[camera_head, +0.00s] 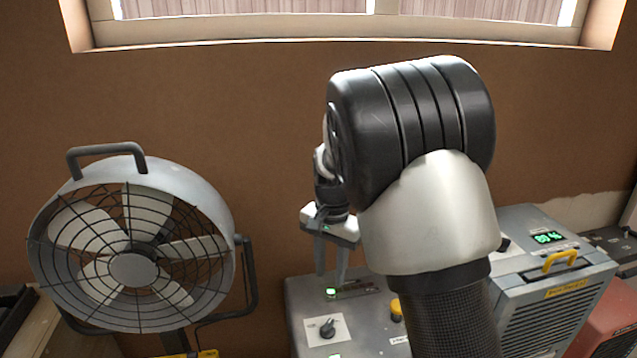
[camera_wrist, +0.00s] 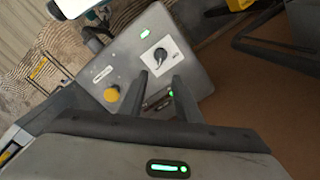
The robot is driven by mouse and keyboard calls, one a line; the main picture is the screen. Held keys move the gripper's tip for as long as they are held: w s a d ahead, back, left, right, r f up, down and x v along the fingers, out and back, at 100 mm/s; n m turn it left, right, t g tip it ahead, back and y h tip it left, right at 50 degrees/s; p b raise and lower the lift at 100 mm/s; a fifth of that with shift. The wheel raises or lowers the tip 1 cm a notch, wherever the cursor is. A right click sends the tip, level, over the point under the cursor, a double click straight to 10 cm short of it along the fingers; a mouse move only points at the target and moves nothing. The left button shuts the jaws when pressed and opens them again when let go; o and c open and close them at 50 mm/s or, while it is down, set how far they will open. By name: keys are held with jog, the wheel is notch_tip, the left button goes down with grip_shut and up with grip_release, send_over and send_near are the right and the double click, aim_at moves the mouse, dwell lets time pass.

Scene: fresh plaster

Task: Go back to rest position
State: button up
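My gripper (camera_head: 331,277) hangs fingers down above the grey control box (camera_head: 305,310), left of my arm's large dark joint. Its two fingers are apart with nothing between them. In the wrist view my gripper (camera_wrist: 161,76) also shows spread fingers, with the control box (camera_wrist: 195,85) behind them. The box top carries a black rotary knob (camera_head: 327,328), a yellow button (camera_head: 396,310), a green light (camera_head: 331,292) and a dark slotted part. My arm hides the right part of the box. I cannot tell how far the fingertips are from its surface.
A large round fan (camera_head: 133,268) stands at the left. A grey machine (camera_head: 550,300) with a yellow handle and green display stands at the right, with a red case (camera_head: 612,325) beside it. A brown wall (camera_head: 250,110) with a window is behind. Wall space above the fan is clear.

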jog(key=s+d+r+n+t+y, duration=0.1)
jog(key=s+d+r+n+t, duration=0.35)
jog(key=s+r, duration=0.85)
jog(key=s+d+r+n+h, duration=0.1)
jog(key=s+d+r, duration=0.15)
jog(key=s, duration=0.35)
jog(key=s+d+r+n, duration=0.1)
jog(key=s+d, duration=0.2)
jog(key=s, duration=0.3)
notch_tip(320, 180, up, 12)
jog(key=p, duration=1.2)
jog(key=shift+t, duration=0.45)
jog(key=shift+d, duration=0.1)
